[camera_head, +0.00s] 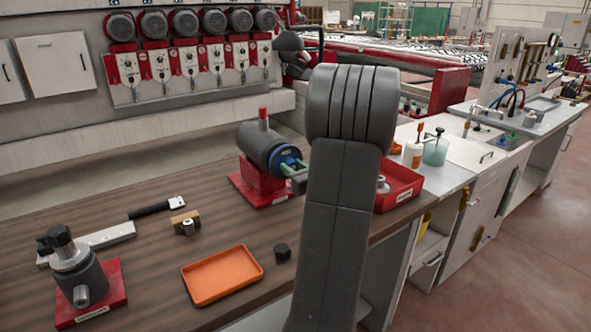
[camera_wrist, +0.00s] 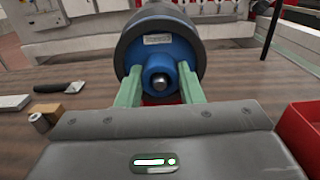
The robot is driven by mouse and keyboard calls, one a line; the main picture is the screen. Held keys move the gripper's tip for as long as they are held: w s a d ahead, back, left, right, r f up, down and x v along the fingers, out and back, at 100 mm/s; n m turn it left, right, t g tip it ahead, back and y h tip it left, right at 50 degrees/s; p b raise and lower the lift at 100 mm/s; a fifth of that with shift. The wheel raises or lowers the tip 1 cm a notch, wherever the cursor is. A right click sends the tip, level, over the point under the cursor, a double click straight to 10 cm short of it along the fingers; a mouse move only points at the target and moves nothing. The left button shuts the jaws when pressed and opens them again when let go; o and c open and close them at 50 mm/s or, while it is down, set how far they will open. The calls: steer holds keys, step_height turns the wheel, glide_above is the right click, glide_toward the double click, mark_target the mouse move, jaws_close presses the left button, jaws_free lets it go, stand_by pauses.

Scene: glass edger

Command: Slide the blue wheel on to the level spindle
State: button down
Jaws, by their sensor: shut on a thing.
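The blue wheel (camera_wrist: 160,55) faces me in the wrist view, with a pale label above its raised hub. My gripper (camera_wrist: 160,88) has its two green fingers shut on the hub, one on each side. A round metal end shows in the hub's centre. The level spindle's dark grey housing (camera_head: 261,143) lies on a red base (camera_head: 257,183) in the head view. The blue wheel (camera_head: 286,158) is at its front end, in line with it, partly behind a finger. The shaft behind the wheel is hidden, so I cannot tell how far on it sits.
An orange tray (camera_head: 222,276) and a small black knob (camera_head: 282,252) lie nearer on the wooden bench. A second grey unit (camera_head: 80,275) on a red base stands at left. A red bin (camera_head: 402,184) is right of my arm. Bench between is clear.

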steer(key=shift+w+a, duration=0.4)
steer(key=shift+w, duration=0.15)
steer(key=c, duration=0.9)
jaws_free()
steer(key=b+v, duration=0.2)
steer(key=v, duration=1.2)
steer(key=p+x, duration=0.2)
steer(key=x, duration=1.1)
steer(key=shift+w+a, duration=0.25)
steer(key=shift+w, duration=0.05)
steer(key=shift+s+d, duration=0.15)
